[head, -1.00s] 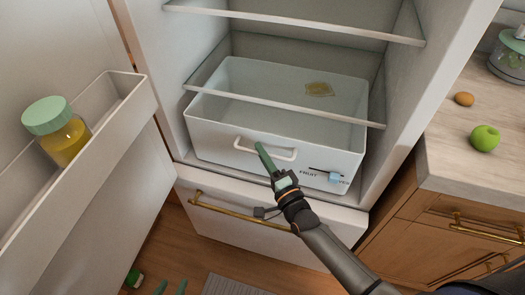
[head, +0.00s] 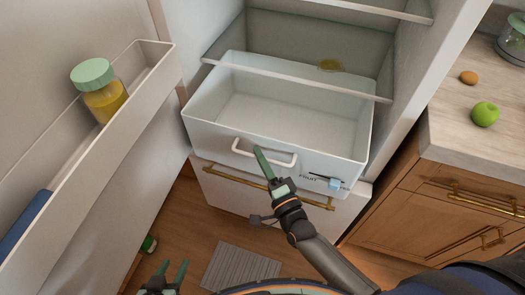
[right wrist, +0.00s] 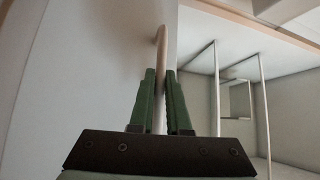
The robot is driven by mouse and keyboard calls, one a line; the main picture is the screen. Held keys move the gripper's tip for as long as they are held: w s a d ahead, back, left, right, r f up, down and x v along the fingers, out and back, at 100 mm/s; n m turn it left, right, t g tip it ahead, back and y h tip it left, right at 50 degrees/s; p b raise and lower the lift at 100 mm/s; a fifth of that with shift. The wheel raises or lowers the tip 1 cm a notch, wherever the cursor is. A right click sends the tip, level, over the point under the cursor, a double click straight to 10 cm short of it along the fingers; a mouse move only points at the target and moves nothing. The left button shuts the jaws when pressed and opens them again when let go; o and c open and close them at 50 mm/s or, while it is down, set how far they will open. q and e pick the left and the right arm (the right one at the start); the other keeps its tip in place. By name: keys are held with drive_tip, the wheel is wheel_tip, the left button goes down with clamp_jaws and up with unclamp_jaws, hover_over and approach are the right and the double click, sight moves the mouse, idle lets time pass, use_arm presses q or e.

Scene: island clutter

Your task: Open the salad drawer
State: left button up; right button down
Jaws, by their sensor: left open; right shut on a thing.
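The white salad drawer (head: 290,112) is pulled part way out of the fridge, and its front stands forward of the shelf above. It looks empty inside. My right gripper (head: 262,162) is shut on the drawer's white handle (head: 240,148). In the right wrist view the green fingers (right wrist: 160,100) close on both sides of the handle bar (right wrist: 161,60). My left gripper (head: 172,274) is open and empty, low over the floor at the bottom of the head view.
The open fridge door with its bin (head: 130,100) and a green-lidded jar (head: 103,92) stands at left. A closed lower drawer with a brass handle (head: 230,178) is below. A counter with a green apple (head: 485,113) is at right.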

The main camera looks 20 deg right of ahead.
use_arm(q)
drive_tip(key=shift+f, duration=0.1)
use_arm(e)
drive_tip(key=c, duration=1.2)
unclamp_jaws()
drive_tip(key=o, duration=0.3)
use_arm(q)
drive_tip(key=shift+d+r, duration=0.15)
drive_tip(key=shift+r, duration=0.05)
use_arm(e)
drive_tip(key=shift+s, duration=0.15)
